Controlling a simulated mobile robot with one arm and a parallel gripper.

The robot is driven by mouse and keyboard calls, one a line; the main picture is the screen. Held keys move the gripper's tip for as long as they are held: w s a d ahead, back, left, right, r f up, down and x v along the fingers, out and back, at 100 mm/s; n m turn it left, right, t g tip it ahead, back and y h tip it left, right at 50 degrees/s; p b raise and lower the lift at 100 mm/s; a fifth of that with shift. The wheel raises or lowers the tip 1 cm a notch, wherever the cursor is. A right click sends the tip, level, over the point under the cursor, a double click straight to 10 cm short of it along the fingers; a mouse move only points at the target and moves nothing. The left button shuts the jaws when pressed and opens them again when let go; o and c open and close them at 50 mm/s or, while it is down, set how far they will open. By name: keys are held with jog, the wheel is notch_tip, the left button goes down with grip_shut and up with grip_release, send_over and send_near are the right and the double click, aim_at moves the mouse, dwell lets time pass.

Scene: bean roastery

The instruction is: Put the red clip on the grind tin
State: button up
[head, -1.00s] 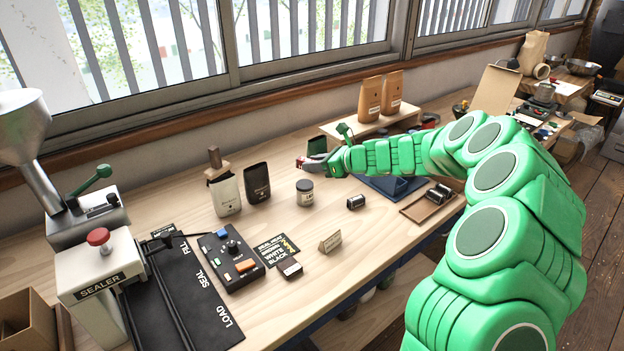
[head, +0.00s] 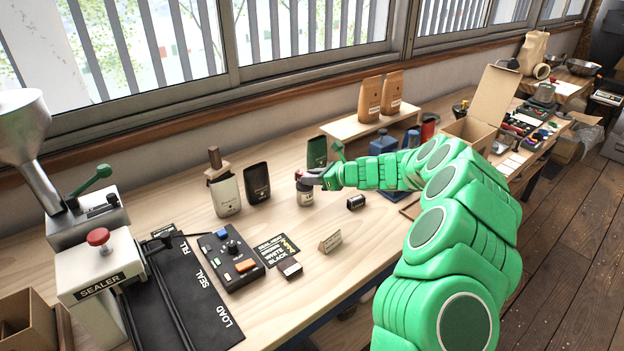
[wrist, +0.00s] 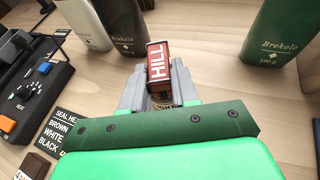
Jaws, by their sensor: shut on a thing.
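The red clip (wrist: 158,60), marked "HILL", is held between the fingers of my gripper (wrist: 160,85) in the wrist view. In the head view my gripper (head: 312,178) is at the top of the grind tin (head: 305,197), a small dark jar with a pale label. A red bit of the clip (head: 299,174) shows there above the tin. In the wrist view only a sliver of the tin (wrist: 162,104) shows below the clip, between the fingers. I cannot tell whether the clip touches the tin.
A white bag (head: 226,194) and a black bag (head: 256,182) stand left of the tin, and a green bag (head: 317,152) behind it. A small black canister (head: 356,202) lies to the right.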

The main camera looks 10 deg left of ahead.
jog(key=shift+f, duration=0.3)
jog(key=shift+f, duration=0.1)
jog(key=o, duration=1)
jog(key=v, duration=1.2)
jog(key=shift+r, duration=0.2)
